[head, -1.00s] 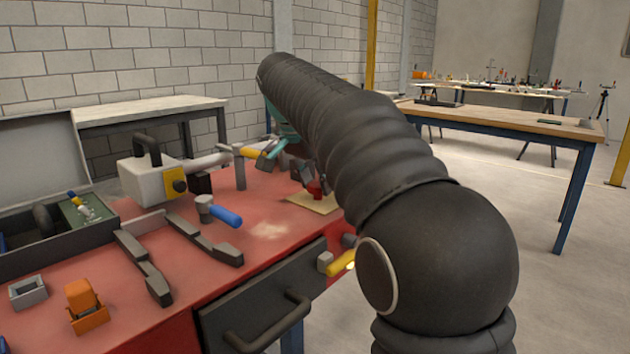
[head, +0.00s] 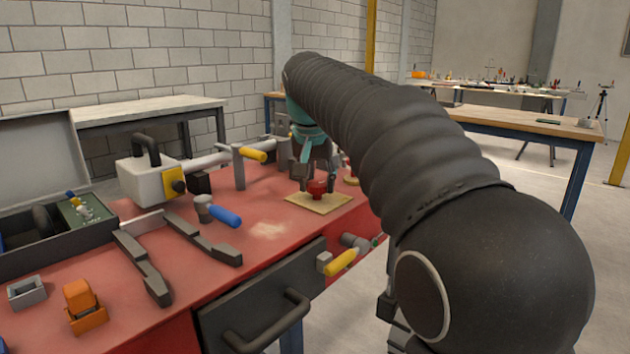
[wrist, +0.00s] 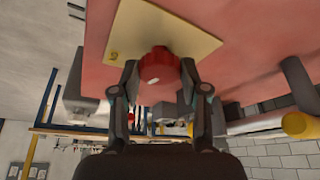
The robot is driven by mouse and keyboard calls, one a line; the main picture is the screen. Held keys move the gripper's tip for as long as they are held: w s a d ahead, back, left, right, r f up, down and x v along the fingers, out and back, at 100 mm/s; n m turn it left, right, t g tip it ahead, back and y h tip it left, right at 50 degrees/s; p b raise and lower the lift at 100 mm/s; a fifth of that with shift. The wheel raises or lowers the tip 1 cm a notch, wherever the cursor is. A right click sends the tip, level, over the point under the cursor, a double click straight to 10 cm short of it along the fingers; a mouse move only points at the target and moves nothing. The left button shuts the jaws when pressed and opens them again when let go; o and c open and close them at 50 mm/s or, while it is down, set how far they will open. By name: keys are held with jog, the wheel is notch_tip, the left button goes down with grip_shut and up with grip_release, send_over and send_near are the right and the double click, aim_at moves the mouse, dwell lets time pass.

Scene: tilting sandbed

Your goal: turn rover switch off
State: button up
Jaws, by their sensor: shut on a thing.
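A red knob (head: 317,187), seemingly the rover switch, stands on a flat pale-yellow plate (head: 300,203) near the right end of the red bench. In the wrist view the red knob (wrist: 158,66) has a white mark on its face, and the yellow plate (wrist: 200,40) lies behind it. My gripper (head: 316,172) comes down over the knob from above. In the wrist view its two fingertips (wrist: 159,72) lie on either side of the knob, shut on it. The knob's far side is hidden.
A yellow-handled lever (head: 250,154) stands on the bench left of my gripper. A yellow handle (head: 341,262) sticks out from the bench's front edge.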

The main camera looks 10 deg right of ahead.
jog(key=n+y, duration=0.1)
jog(key=n, duration=0.3)
jog(key=n+y, duration=0.1)
jog(key=n, duration=0.1)
jog(key=shift+d+f+n+y, duration=0.1)
jog(key=shift+d+n+y, duration=0.2)
jog(key=n+y, duration=0.1)
jog(key=n, duration=0.4)
jog(key=shift+d+g+y, duration=0.1)
jog(key=shift+g+y, duration=0.2)
jog(key=shift+y, duration=0.1)
jog(key=o, duration=1.1)
jog(key=shift+o, duration=0.2)
jog(key=v, duration=1.2)
